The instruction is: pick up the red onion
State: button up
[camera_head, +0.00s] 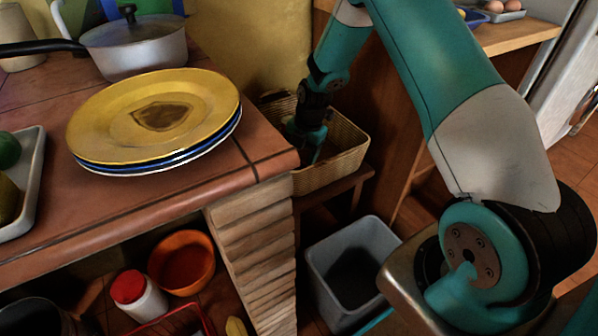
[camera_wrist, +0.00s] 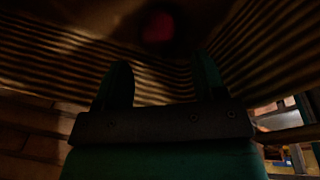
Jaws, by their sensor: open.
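A dark red round thing (camera_wrist: 158,27), probably the red onion, shows dimly in the wrist view, ahead of my fingers, inside the wicker basket (camera_head: 338,173). The basket's ribbed walls (camera_wrist: 60,50) surround it in that view. My gripper (camera_wrist: 162,72) is open, its two fingers apart with nothing seen between them. In the head view my gripper (camera_head: 310,148) reaches down into the basket, and the onion cannot be seen there. The wrist view is very dark, so the exact gap to the onion is hard to tell.
A tiled counter (camera_head: 270,150) with stacked plates (camera_head: 205,105) and a pot (camera_head: 135,45) stands left of the basket. A grey bin (camera_head: 350,255) is on the floor below. A wooden cabinet (camera_head: 400,130) stands close on the right.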

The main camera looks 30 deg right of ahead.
aim_at(300, 167)
jog(key=f, duration=0.2)
jog(key=f+b, duration=0.1)
jog(key=f, duration=0.2)
jog(key=shift+w+f+b, duration=0.25)
jog(key=shift+f+b, duration=0.1)
jog(key=shift+b, duration=0.05)
jog(key=shift+c, duration=0.5)
jog(key=c, duration=0.5)
